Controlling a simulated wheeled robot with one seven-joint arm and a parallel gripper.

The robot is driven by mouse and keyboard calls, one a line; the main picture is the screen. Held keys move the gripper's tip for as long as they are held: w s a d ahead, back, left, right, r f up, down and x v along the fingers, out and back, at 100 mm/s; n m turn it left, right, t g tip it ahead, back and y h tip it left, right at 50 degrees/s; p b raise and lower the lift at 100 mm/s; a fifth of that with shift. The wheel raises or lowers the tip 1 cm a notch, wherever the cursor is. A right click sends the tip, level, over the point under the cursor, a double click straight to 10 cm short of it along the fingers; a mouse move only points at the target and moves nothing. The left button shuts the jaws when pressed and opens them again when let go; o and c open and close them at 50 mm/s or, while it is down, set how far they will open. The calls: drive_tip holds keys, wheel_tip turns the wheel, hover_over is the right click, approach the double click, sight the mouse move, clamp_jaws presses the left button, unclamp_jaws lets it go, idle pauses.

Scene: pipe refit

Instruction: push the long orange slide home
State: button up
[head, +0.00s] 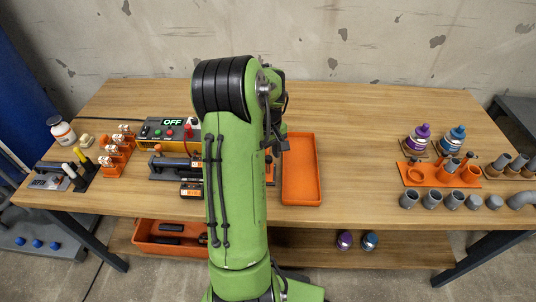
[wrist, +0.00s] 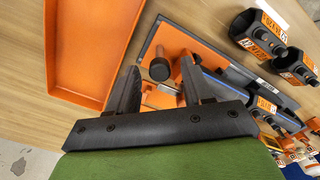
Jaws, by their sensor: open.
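In the wrist view my gripper (wrist: 158,68) is open, with its two dark fingers apart. A round black knob (wrist: 160,69) shows between the fingertips; I cannot tell whether either finger touches it. Beside it an orange part, seemingly the long orange slide (wrist: 180,38), lies in a dark grey fixture (wrist: 262,86) with a blue strip. My right finger hides some of the orange part. In the head view my arm covers my gripper and much of the fixture (head: 160,172); only a small orange bit shows at its right end.
An orange tray (head: 301,170) lies right of the fixture, close to my gripper. Dark blocks with orange labels (wrist: 255,33) stand on the fixture's other side. A control box reading OFF (head: 172,130) stands behind. The table right of the tray is clear up to the orange pipe rack (head: 413,180).

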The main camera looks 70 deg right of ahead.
drive_tip(key=shift+c, duration=0.3)
clamp_jaws()
drive_tip(key=w, duration=0.2)
drive_tip(key=w+a+p, duration=0.1)
drive_tip(key=w, duration=0.4)
drive_tip(key=shift+w+a+r, duration=0.1)
drive_tip(key=shift+w+a, duration=0.15)
drive_tip(key=shift+a, duration=0.1)
drive_tip(key=shift+o, duration=0.3)
unclamp_jaws()
